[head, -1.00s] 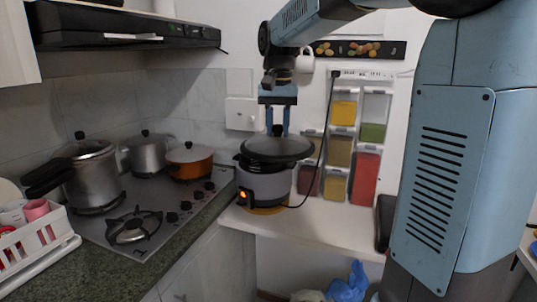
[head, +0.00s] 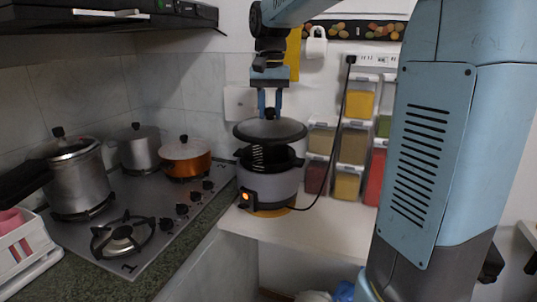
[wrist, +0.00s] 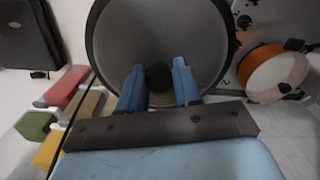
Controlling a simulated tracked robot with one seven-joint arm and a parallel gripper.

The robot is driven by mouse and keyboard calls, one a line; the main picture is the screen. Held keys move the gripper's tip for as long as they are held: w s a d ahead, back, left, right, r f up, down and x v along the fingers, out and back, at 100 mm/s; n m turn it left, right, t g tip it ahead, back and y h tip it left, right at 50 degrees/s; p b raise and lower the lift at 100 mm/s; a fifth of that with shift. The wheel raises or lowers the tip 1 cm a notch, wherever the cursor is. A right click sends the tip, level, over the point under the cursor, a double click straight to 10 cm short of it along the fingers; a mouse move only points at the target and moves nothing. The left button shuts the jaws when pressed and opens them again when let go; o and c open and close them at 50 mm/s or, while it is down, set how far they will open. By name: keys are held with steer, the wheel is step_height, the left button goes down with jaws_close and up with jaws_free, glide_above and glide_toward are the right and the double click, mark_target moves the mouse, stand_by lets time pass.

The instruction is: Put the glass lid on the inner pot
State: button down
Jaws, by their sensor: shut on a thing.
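The glass lid (head: 270,131) is a dark, round lid with a black knob. My gripper (head: 270,108) is shut on its knob and holds it above the cooker, roughly level. In the wrist view the lid (wrist: 160,40) fills the top middle, with the knob between the two blue fingers of my gripper (wrist: 159,85). The inner pot (head: 288,160) is the dark pot with a black rim in the grey cooker (head: 272,188). A gap shows between lid and pot, with a dark ribbed thing (head: 258,158) in it. The lid hides the far part of the pot.
Spice dispensers (head: 353,147) hang on the wall to the right, and a black cord (head: 334,150) runs down beside the cooker. The stove (head: 150,215) at left carries an orange pot (head: 186,160) and steel pots. The white counter (head: 330,222) right of the cooker is clear.

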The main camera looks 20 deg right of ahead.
steer(key=shift+w+d, duration=0.1)
steer(key=shift+d, duration=0.15)
steer(key=shift+w+f, duration=0.15)
steer(key=shift+w, duration=0.1)
steer(key=w+f, duration=0.1)
steer(key=w, duration=0.1)
steer(key=w+d+f, duration=0.1)
steer(key=w, duration=0.2)
steer(key=w+f, duration=0.1)
steer(key=w, duration=0.1)
steer(key=shift+w+d+f, duration=0.25)
steer(key=shift+w+d, duration=0.05)
steer(key=shift+d, duration=0.05)
steer(key=w+d+f, duration=0.1)
steer(key=w+f, duration=0.4)
steer(key=f, duration=0.4)
steer(key=shift+f, duration=0.15)
